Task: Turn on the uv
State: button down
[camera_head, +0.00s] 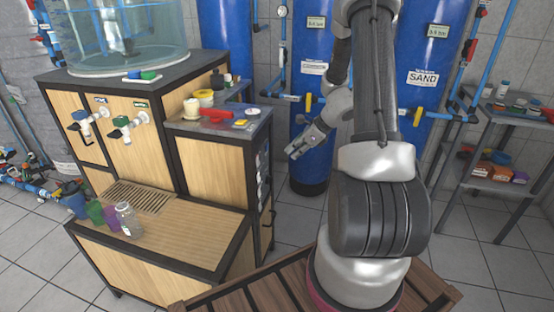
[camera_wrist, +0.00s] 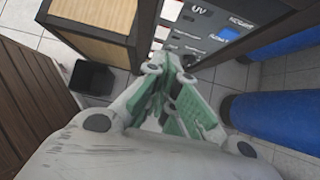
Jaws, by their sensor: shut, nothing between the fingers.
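Whether the UV is on cannot be told. In the head view only the narrow edge of that panel side (camera_head: 264,172) shows. My gripper (camera_wrist: 160,75) is shut and empty, with its fingers pointing toward the panel's lower part; a gap or contact cannot be told. In the head view my gripper (camera_head: 296,151) hangs to the right of the cabinet, before the blue tanks.
The wooden cabinet (camera_head: 210,170) carries small items on top. A counter with cups (camera_head: 110,218) stands at left. Blue tanks (camera_head: 312,130) stand behind my gripper. A metal shelf (camera_head: 490,180) is at right. A black bin (camera_wrist: 91,78) stands on the floor.

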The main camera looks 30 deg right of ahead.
aim_at(257, 161)
jog(key=w+a+r+x, duration=0.1)
jog(key=x, duration=1.1)
jog(key=shift+w+a+r, duration=0.15)
jog(key=shift+w+a, duration=0.25)
jog(key=shift+a, duration=0.1)
jog(key=shift+w+a, duration=0.1)
jog(key=shift+w, duration=0.1)
jog(key=shift+r, duration=0.7)
